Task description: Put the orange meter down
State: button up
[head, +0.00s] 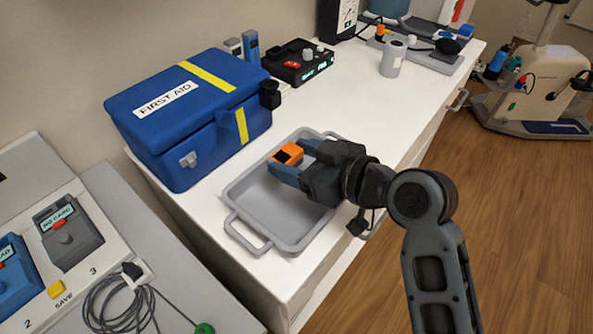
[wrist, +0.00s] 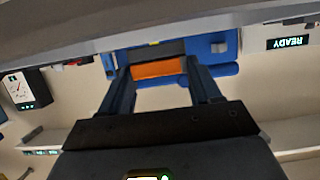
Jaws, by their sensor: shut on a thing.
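The orange meter (head: 287,154) is a small orange block with a dark face. My gripper (head: 291,163) is shut on it, with blue fingers on either side, over the grey tray (head: 242,212) in the head view. The wrist view also shows the orange meter (wrist: 158,70) between the fingers of my gripper (wrist: 160,78). I cannot tell whether the meter touches the tray floor. The visible part of the tray is otherwise empty.
A blue first aid box (head: 180,120) stands left of the tray on the white counter (head: 345,105). A black device (head: 300,62) and a grey cup (head: 393,57) are further back. A console with numbered docks (head: 70,235) is at the lower left.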

jog(key=shift+s+f, duration=0.1)
jog(key=shift+f, duration=2)
jog(key=shift+f, duration=0.15)
jog(key=o, duration=1.1)
jog(key=shift+o, duration=0.2)
jog(key=shift+r, duration=0.2)
jog(key=b+v, duration=0.1)
jog(key=v, duration=1.1)
